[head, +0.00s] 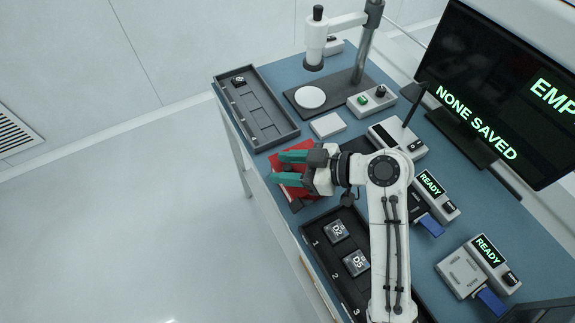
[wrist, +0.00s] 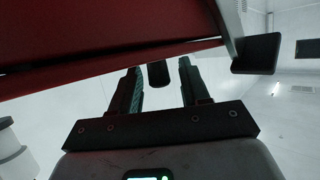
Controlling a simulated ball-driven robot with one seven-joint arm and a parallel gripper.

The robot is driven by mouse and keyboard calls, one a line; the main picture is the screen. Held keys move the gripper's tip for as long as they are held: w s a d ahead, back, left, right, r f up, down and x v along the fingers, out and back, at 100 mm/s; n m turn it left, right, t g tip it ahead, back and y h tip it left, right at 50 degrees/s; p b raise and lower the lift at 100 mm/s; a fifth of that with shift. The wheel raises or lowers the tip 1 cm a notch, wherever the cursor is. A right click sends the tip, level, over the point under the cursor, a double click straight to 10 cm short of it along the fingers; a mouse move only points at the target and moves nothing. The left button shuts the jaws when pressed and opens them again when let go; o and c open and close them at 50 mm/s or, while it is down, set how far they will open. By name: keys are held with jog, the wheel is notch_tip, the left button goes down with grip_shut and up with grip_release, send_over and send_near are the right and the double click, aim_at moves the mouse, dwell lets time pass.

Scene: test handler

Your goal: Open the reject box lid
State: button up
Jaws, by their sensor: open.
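The red reject box (head: 297,193) stands at the front edge of the blue bench, left of my arm, partly hidden under my gripper. My gripper (head: 279,168) is open above it, its two teal fingers pointing left. In the wrist view a red panel of the box (wrist: 90,35) fills the upper left. A small dark tab (wrist: 158,74) shows in the gap between my fingers (wrist: 160,80), with space on both sides. I cannot tell whether the tab belongs to the lid or how far the lid is raised.
A dark tray (head: 289,133) lies behind the box, and a slotted tray with chips (head: 318,242) lies in front. A white pad (head: 328,125), a microscope stand (head: 362,60) and test units (head: 470,268) occupy the bench. The floor to the left is clear.

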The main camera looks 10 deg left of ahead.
jog(key=shift+c, duration=0.3)
grip_shut()
